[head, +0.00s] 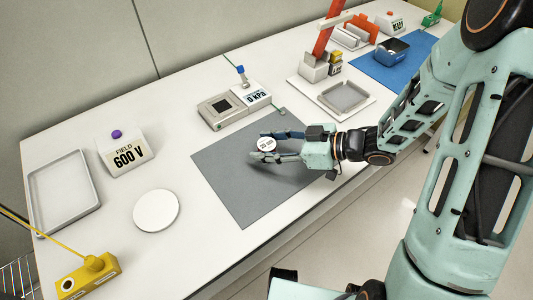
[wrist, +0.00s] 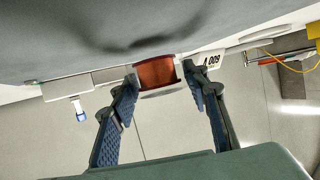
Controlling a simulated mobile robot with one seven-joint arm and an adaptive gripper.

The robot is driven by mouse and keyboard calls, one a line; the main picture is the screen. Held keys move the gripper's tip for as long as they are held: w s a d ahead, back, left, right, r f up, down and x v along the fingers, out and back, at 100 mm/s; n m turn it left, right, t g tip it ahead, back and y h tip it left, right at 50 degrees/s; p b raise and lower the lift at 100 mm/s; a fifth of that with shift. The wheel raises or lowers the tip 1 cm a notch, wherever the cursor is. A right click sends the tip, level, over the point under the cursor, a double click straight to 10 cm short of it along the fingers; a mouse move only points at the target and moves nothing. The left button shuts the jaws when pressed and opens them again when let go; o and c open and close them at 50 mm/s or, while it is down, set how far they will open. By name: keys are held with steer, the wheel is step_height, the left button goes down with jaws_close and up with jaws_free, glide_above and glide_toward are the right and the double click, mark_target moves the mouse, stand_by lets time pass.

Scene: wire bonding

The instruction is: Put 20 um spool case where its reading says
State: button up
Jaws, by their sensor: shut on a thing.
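The 20 um spool case (head: 265,144) is round, with a white labelled top; it shows in the head view over the grey mat. In the wrist view its side (wrist: 156,73) is copper-brown, between the fingertips. My gripper (head: 263,148) is shut on it, one finger on each side. Readings stand on the bench: a white "FIELD 600 V" sign (head: 128,154) with a purple knob at left, and a "0 kPa" display (head: 256,99) with a blue knob beyond the mat. The display (head: 393,24) at the back seems to read "READY".
The grey mat (head: 229,196) is otherwise clear. A grey tray (head: 64,209) and white disc (head: 156,210) lie left. A yellow corded block (head: 88,276) is at front left. Another tray (head: 345,97), an orange-armed device (head: 314,66) and a blue mat (head: 375,71) lie at back right.

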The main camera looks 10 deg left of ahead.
steer(key=shift+f+b, duration=0.3)
steer(key=shift+f, duration=0.45)
steer(key=shift+f, duration=0.1)
steer(key=o, duration=1.3)
steer(key=shift+d+r, duration=0.3)
steer(key=p+v, duration=0.2)
steer(key=v, duration=0.9)
steer(key=shift+s+d, duration=0.1)
steer(key=shift+d, duration=0.1)
